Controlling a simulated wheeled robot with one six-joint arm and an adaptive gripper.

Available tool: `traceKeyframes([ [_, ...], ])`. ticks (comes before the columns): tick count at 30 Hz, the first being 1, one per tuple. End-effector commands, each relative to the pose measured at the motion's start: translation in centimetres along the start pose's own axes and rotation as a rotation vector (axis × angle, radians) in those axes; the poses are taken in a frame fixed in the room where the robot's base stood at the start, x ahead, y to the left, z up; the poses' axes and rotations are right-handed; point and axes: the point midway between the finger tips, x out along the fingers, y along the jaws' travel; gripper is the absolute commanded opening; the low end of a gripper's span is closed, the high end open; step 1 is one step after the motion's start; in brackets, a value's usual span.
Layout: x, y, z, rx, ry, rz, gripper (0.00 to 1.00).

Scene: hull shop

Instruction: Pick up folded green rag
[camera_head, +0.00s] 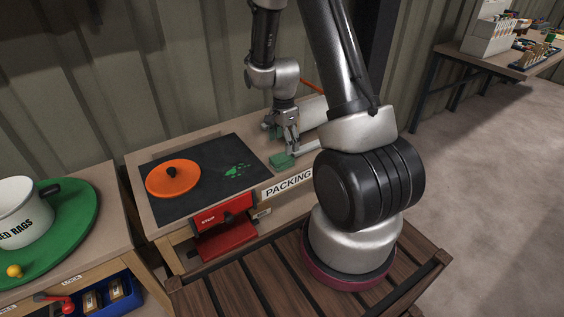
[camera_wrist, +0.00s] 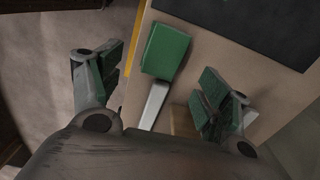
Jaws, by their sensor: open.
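The folded green rag (camera_head: 282,160) lies on the packing bench (camera_head: 148,207), near its front edge and right of the dark mat. In the wrist view the rag (camera_wrist: 165,50) is a flat green block just beyond the fingertips. My gripper (camera_head: 290,141) points down close over the rag in the head view. In the wrist view my gripper (camera_wrist: 157,82) has its green-padded fingers spread wide, with nothing held between them. The rag lies ahead of the gap, nearer the left finger. I cannot tell the height of the fingertips above the bench.
A pale bar (camera_wrist: 153,106) lies beside the rag, between the fingers in the wrist view. The dark mat (camera_head: 206,187) holds an orange lid (camera_head: 173,178) and green specks. A white pot (camera_head: 24,212) stands far left.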

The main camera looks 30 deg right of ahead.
Motion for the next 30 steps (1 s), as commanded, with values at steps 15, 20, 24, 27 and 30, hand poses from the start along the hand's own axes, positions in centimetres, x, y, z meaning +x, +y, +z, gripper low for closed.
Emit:
traceKeyframes([
  [15,6.3,-0.3,0.4,0.035,-0.001,0.005,0.77],
  [20,7.7,-0.4,0.3,0.035,0.000,0.002,0.77],
  [24,7.8,-0.4,0.3,0.035,0.000,0.001,0.77],
  [27,7.8,-0.4,0.3,0.035,0.000,0.001,0.73],
  [30,7.7,-0.4,0.3,0.034,0.000,0.001,0.55],
])
